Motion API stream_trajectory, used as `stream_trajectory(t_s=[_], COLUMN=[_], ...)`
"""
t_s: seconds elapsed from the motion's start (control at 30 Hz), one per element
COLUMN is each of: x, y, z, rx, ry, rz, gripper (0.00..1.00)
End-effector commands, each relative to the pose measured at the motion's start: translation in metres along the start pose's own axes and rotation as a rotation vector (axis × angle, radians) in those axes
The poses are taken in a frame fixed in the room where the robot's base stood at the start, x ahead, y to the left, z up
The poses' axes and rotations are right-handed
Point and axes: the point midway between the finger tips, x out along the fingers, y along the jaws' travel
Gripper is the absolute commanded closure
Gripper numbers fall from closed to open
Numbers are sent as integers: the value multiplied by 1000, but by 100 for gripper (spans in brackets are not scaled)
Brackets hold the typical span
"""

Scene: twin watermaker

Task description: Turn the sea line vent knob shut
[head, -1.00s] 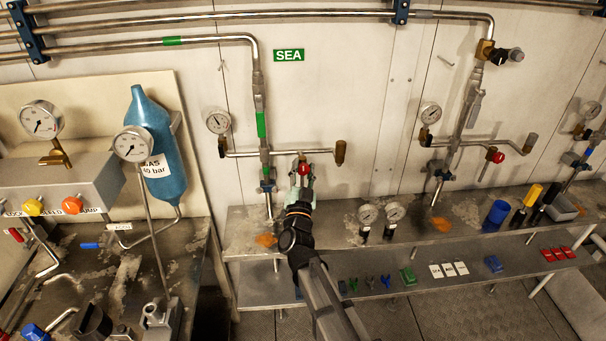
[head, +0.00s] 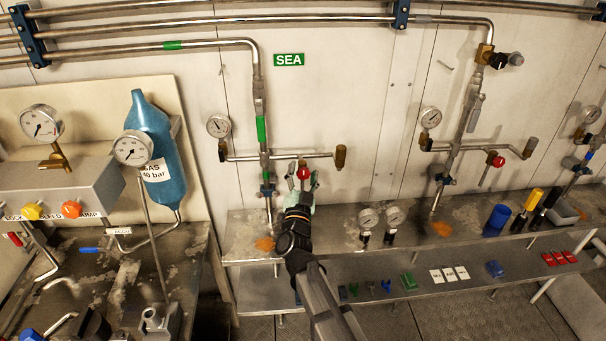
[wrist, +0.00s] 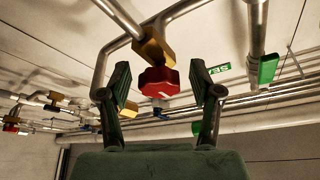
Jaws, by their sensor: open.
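The red vent knob (head: 303,173) hangs under the horizontal branch pipe of the sea line, below the green SEA sign (head: 289,59). In the wrist view the knob (wrist: 158,82) has a white mark on its face and sits below a brass fitting (wrist: 153,46). My gripper (head: 302,184) is at the knob in the head view. In the wrist view my gripper (wrist: 162,92) is open, one finger on each side of the knob, with a visible gap on both sides. The fingers appear not to touch it.
The sea line's vertical pipe with a green band (head: 261,129) stands just left of my gripper. A round gauge (head: 218,126) and a brass end fitting (head: 340,156) flank it. Below is a metal shelf (head: 330,225) with two loose gauges (head: 368,218).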

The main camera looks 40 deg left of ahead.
Motion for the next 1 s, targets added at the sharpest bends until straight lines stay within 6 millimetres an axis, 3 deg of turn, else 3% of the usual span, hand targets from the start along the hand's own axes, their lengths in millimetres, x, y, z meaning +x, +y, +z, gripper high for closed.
stream_trajectory(t_s=[0.27, 0.7, 1.0], x=[-19, -99, -120], y=[0, 0, 0], z=[-1, -1, 0], rx=[0, 0, 0], ry=[-2, -2, 0], rz=[-1, -1, 0], gripper=[36, 36, 36])
